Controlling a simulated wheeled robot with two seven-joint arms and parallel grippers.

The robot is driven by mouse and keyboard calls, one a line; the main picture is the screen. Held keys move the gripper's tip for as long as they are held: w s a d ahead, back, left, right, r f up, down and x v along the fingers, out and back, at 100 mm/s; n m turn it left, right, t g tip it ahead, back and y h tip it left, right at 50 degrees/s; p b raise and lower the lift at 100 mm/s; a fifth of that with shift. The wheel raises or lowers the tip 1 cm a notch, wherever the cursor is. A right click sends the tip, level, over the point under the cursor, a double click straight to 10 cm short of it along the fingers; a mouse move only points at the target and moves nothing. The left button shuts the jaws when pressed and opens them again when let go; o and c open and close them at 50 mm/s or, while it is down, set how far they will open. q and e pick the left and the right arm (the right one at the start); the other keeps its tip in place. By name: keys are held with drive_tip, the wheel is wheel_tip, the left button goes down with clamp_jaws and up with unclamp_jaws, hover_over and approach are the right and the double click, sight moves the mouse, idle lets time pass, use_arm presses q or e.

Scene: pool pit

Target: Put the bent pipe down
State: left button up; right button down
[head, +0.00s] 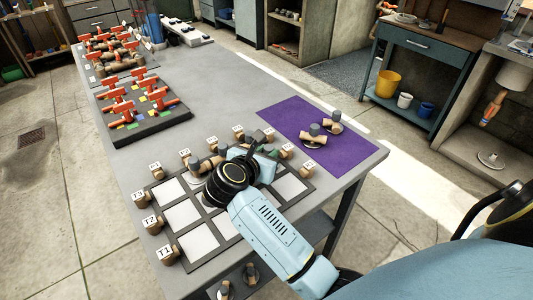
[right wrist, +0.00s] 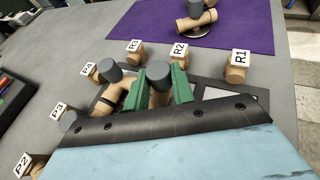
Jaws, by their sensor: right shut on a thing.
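My right gripper (head: 264,151) reaches over the grid board (head: 200,240) on the table. In the right wrist view its green fingers (right wrist: 162,88) are shut on a tan bent pipe with a grey end (right wrist: 158,72). The lower part of this pipe is hidden by the fingers and gripper body. Another tan pipe with grey ends (right wrist: 112,92) lies just left of the fingers; it also shows in the head view (head: 203,166). I cannot tell whether the held pipe touches the board. My left gripper is out of view.
Labelled tan blocks, such as R1 (right wrist: 237,70) and T1 (head: 166,253), line the board's edges. A purple mat (head: 285,118) to the right holds pipe pieces (head: 313,138). A dark tray (head: 150,130) with orange-handled pieces stands farther left. The table middle (head: 215,90) is clear.

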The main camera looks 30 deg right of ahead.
drive_tip(key=c, duration=1.2)
unclamp_jaws()
drive_tip(key=shift+s+f, duration=0.2)
drive_tip(key=shift+f, duration=0.4)
drive_tip(key=shift+r, duration=0.25)
drive_tip(key=v, duration=0.4)
drive_tip(key=r+p+v, duration=0.1)
drive_tip(key=v, duration=0.7)
drive_tip(key=shift+w+r, duration=0.2)
drive_tip(key=shift+r, duration=0.05)
